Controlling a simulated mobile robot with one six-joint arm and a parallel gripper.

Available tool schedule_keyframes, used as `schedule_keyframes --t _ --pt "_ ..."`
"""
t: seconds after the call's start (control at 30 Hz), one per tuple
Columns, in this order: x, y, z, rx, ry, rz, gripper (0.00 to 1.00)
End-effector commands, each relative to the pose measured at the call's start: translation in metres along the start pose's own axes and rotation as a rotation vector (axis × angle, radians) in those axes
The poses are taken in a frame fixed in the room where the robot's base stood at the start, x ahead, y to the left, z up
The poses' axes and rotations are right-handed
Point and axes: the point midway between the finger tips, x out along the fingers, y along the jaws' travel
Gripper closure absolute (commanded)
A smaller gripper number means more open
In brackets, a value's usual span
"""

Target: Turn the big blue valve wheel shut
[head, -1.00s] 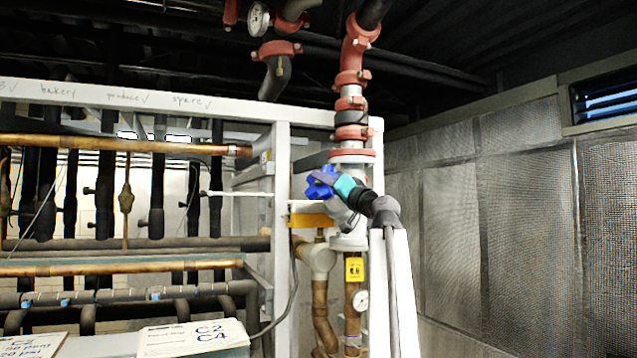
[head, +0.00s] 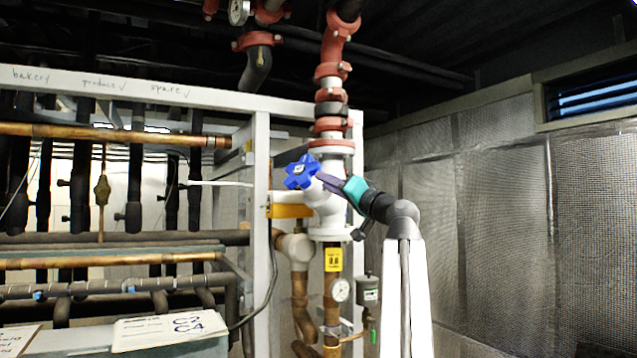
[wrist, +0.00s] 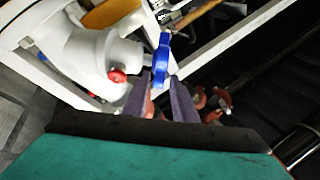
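The blue valve wheel (head: 300,172) is a lobed handwheel on the white valve body (head: 322,205) beside the rack's white post. In the wrist view the wheel (wrist: 162,62) is edge-on, and its near end appears in the gap between my purple fingertips. My gripper (head: 321,178) reaches in from the right at the wheel's right side. It also shows in the wrist view (wrist: 162,82), with its fingers apart and a narrow gap between them. I cannot tell whether either finger touches the wheel. The wheel's face is mostly clear in the head view.
Red-coupled pipe (head: 330,90) rises above the valve. A yellow tag (head: 333,260), a gauge (head: 340,290) and a small grey canister (head: 367,290) are below it. The white rack frame (head: 262,180) with copper pipes stands left. The space before the mesh-covered wall (head: 490,200) looks open.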

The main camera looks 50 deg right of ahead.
Motion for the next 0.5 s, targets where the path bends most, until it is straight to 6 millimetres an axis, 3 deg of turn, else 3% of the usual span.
schedule_keyframes --t 0.2,0.5 --pt "-0.018 0.0 0.001 0.0 -0.001 0.0 0.75" --pt "-0.02 0.0 0.0 0.0 -0.001 0.0 0.75"
